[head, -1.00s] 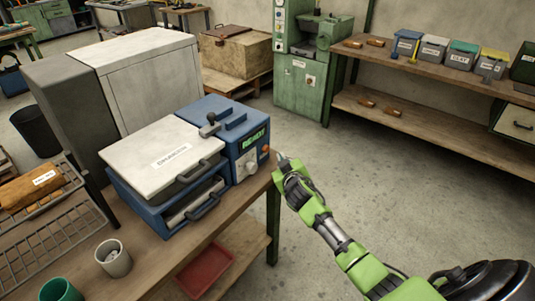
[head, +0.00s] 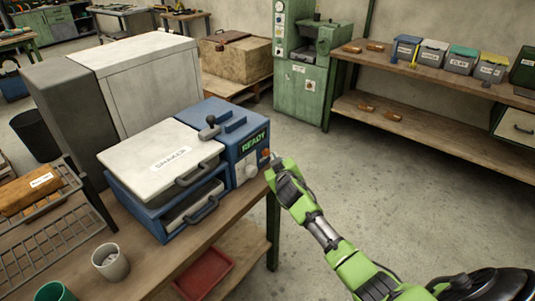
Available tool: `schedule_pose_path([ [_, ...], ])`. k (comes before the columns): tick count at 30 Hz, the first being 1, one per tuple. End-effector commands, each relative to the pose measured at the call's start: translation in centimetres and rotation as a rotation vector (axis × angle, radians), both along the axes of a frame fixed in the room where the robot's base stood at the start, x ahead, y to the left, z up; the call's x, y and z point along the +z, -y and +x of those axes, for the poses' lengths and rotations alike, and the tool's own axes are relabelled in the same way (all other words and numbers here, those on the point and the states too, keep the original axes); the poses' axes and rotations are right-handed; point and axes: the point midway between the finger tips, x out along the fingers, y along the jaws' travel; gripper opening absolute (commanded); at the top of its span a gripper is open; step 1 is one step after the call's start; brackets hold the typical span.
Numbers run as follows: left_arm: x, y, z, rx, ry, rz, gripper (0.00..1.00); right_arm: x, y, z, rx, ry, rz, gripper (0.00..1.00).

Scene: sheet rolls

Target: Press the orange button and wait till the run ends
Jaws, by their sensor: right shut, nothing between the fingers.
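The blue shaker (head: 155,221) stands on the wooden bench, its white lid (head: 150,172) labelled SHAKER and lying closed. Its control box (head: 235,146) has a green display (head: 254,142) reading READY, a pale round knob (head: 251,169) and the small orange button (head: 265,153) at the right of the front panel. My right gripper (head: 274,160) is shut and empty, its fingertips right beside the button. I cannot tell whether they touch it; the gripper partly covers that corner. My left gripper is not in view.
A grey-white cabinet (head: 150,85) stands behind the shaker. A beige cup (head: 110,261), a green cup (head: 55,291) and a wire rack (head: 55,245) with a brown roll (head: 30,192) are on the bench at left. The floor (head: 400,200) at right is clear.

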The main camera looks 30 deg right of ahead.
Motion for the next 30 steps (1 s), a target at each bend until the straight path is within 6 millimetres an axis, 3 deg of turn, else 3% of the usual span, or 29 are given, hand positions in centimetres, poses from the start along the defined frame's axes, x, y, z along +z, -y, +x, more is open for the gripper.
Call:
schedule_pose_path([
  [30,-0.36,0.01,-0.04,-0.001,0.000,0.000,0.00,-0.04,-0.26,0.72,0.000,0.000,0.000,0.00],
])
